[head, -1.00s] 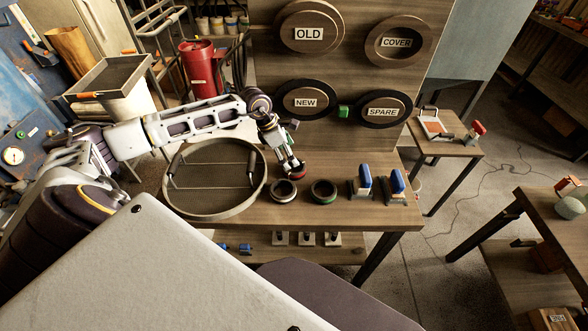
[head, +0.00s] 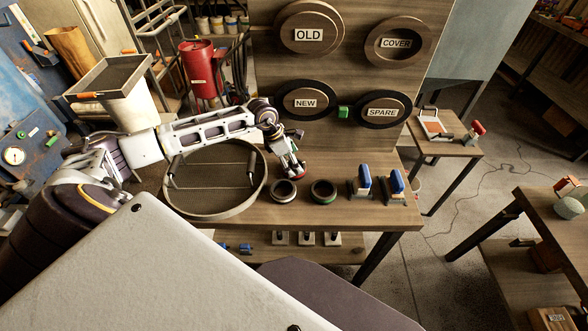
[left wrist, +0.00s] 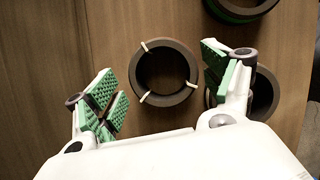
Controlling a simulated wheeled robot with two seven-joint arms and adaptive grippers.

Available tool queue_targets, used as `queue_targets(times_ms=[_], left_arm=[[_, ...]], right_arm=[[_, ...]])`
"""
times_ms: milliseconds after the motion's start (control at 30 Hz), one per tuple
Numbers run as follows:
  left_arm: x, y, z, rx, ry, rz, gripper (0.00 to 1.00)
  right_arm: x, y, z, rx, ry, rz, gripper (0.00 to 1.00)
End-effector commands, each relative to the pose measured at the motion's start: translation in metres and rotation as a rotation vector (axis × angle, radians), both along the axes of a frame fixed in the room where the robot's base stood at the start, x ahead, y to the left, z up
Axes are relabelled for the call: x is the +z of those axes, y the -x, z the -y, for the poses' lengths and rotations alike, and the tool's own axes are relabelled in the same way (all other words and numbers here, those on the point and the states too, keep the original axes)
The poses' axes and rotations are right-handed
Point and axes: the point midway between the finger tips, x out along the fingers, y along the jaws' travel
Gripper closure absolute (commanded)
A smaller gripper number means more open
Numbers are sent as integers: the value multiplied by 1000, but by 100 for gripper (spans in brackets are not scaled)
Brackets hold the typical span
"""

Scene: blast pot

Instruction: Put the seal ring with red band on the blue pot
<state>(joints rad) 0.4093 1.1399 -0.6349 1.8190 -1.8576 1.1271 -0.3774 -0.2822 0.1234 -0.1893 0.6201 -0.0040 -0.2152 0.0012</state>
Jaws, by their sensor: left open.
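My left gripper (head: 294,168) is open and empty above the table, over the group of dark seal rings. In the left wrist view its two green-padded fingers (left wrist: 170,98) stand apart on either side of a ring with pale marks (left wrist: 135,76). The red-banded ring (head: 303,177) is mostly hidden behind the gripper, with only a bit of red showing. A ring partly behind the right finger (left wrist: 266,98) shows no clear band colour. A green-banded ring (head: 323,192) lies to the right. I cannot make out the blue pot for certain.
A large round tray with handles (head: 217,212) lies left of the rings. Two blue-handled tools (head: 365,177) stand at right. A wooden back panel with OLD, COVER, NEW and SPARE labels (head: 305,103) rises behind. A blue body with a gauge (head: 14,155) is at far left.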

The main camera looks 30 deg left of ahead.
Motion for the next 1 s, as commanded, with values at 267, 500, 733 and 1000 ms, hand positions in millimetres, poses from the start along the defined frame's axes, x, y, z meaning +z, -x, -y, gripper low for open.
queue_targets(times_ms=[267, 500, 733, 1000], left_arm=[[-25, -6, 8, 1, 2, -2, 18], [-33, -8, 11, 1, 1, -1, 18], [-33, -8, 10, 0, 0, -1, 18], [-33, -8, 10, 0, 0, -1, 26]], right_arm=[[4, 14, -6, -1, -6, -15, 60], [4, 14, -16, -4, -17, -16, 60], [4, 4, -15, -2, -16, -5, 60], [5, -5, -4, 1, -4, 5, 60]])
